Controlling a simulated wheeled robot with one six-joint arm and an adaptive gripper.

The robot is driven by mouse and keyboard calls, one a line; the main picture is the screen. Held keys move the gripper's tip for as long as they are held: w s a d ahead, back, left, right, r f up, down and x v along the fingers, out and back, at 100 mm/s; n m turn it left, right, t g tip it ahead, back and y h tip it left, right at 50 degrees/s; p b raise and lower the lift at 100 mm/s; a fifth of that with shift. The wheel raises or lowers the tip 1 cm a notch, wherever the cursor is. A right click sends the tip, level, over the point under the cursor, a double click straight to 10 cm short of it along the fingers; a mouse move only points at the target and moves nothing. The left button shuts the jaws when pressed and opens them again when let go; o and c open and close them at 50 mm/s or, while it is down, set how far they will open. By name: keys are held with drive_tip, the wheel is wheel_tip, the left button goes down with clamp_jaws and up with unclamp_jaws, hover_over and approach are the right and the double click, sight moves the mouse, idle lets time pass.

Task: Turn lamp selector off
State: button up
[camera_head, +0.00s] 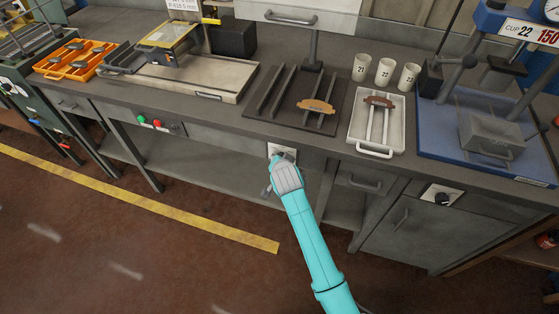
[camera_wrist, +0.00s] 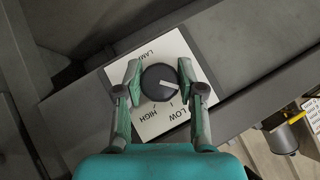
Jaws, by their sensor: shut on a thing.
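The lamp selector is a round black knob (camera_wrist: 159,82) on a white plate (camera_wrist: 150,128) marked LAMP, LOW and HIGH. In the wrist view its white pointer line points right and slightly down, beside the LOW side. My gripper (camera_wrist: 159,74) has one finger on each side of the knob and is shut on it. In the head view my gripper (camera_head: 273,172) reaches the white plate (camera_head: 283,149) on the bench front. There the gripper hides the knob.
A red and green button box (camera_head: 157,123) is left of the selector. Another black knob (camera_head: 441,198) is on the cabinet at right. Above are a dark tray with a brake shoe (camera_head: 316,106), a light tray (camera_head: 376,146) and several cups (camera_head: 384,72). The floor in front is clear.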

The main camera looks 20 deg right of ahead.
drive_tip(key=shift+f, duration=0.1)
idle(0.4)
drive_tip(key=o, duration=1.1)
drive_tip(key=shift+o, duration=0.2)
drive_tip(key=v, duration=1.2)
